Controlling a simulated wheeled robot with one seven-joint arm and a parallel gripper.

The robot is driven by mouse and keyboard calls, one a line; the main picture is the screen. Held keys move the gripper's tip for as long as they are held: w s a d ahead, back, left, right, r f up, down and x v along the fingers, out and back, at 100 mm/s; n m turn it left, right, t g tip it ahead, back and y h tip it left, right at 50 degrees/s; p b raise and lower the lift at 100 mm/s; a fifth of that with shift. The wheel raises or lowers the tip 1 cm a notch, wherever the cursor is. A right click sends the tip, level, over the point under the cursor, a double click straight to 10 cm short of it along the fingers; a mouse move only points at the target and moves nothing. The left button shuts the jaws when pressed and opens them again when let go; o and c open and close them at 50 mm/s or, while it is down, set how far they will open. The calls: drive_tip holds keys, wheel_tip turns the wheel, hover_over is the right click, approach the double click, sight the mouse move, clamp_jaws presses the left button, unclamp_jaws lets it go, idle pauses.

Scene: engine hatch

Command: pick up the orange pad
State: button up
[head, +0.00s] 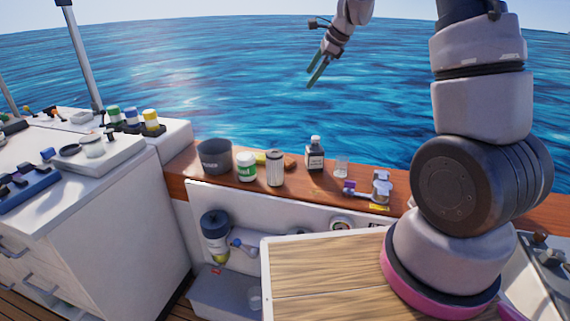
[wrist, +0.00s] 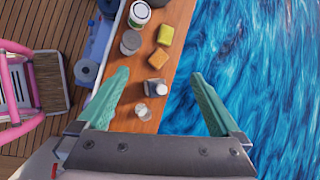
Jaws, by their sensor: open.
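The orange pad (wrist: 158,58) lies on the wooden ledge (wrist: 181,48) in the wrist view, just below a yellow pad (wrist: 165,34). In the head view the orange pad (head: 290,162) is small and partly hidden behind the jars, left of the dark bottle. My gripper (head: 310,80) is high above the ledge, over the water side in the head view. Its two green fingers are apart and empty. In the wrist view my gripper (wrist: 160,73) frames the ledge, with the orange pad seen beyond the gap between the fingertips.
On the ledge stand a dark bucket (head: 214,157), a green-white can (head: 247,166), a ribbed metal canister (head: 275,168), a dark bottle (head: 315,154) and a clear glass (head: 341,167). Metal parts (head: 381,187) sit farther right. Open water lies behind the ledge.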

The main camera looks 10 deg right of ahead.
drive_tip(key=w+a+f+m+h, duration=0.1)
drive_tip(key=w+f+m, duration=0.25)
drive_tip(key=f, duration=0.55)
drive_tip(key=w+a+f+m, duration=0.1)
drive_tip(key=w+f+m, duration=0.1)
drive_tip(key=w+f, duration=0.45)
drive_tip(key=m+g, duration=0.1)
drive_tip(key=m, duration=0.2)
hover_over(285, 160)
drive_tip(key=s+d, duration=0.2)
drive_tip(key=shift+n+h, duration=0.25)
drive_tip(key=shift+h, duration=0.15)
wheel_tip(285, 160, down, 19)
drive_tip(key=shift+w+f, duration=0.1)
drive_tip(key=shift+x, duration=2.95)
drive_tip(key=shift+w, duration=0.1)
drive_tip(key=c, duration=1.3)
wheel_tip(285, 160, up, 10)
drive_tip(key=shift+r, duration=0.1)
